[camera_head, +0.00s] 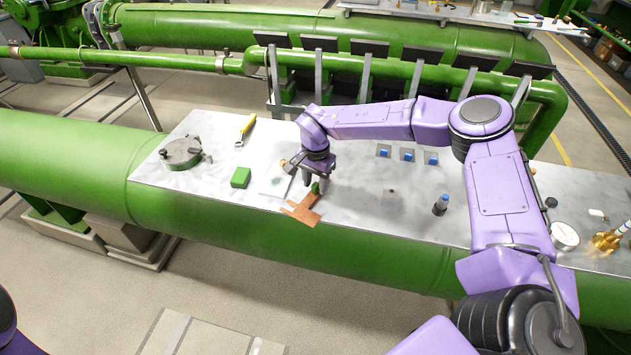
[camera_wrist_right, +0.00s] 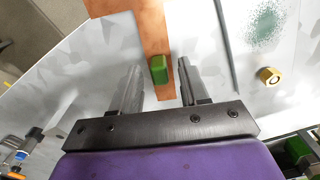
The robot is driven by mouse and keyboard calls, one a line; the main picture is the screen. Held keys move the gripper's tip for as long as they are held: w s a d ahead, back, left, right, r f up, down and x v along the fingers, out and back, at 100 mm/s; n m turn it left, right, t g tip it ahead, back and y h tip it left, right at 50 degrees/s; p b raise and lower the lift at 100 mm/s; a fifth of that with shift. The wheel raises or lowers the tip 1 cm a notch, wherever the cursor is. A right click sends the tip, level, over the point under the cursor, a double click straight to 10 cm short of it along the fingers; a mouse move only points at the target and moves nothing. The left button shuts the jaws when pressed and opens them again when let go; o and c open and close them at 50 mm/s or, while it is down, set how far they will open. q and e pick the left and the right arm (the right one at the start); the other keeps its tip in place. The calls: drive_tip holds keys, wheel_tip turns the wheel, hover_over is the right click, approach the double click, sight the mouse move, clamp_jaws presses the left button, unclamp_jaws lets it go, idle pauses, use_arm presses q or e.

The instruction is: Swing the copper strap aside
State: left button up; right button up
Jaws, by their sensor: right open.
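The copper strap (camera_head: 301,211) lies on the grey bench top near its front edge, its wide end reaching the edge. A green grip (camera_head: 315,187) stands on its narrow part. In the right wrist view the strap (camera_wrist_right: 152,30) runs down between my fingers, with the green grip (camera_wrist_right: 159,69) upon it. My right gripper (camera_head: 317,184) is open and low over the strap. In the wrist view its fingertips (camera_wrist_right: 160,64) are on either side of the green grip, with a gap visible at each side. My left gripper is not in view.
A green block (camera_head: 240,178), a round grey lid (camera_head: 181,153) and a yellow-handled tool (camera_head: 246,127) lie to the left. Several blue pieces (camera_head: 407,155) and a dark bottle-like piece (camera_head: 441,205) stand to the right. A brass nut (camera_wrist_right: 269,75) shows in the wrist view.

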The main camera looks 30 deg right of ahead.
sight(315, 184)
wheel_tip(315, 184, up, 11)
drive_tip(key=b, duration=0.2)
drive_tip(key=shift+f, duration=0.2)
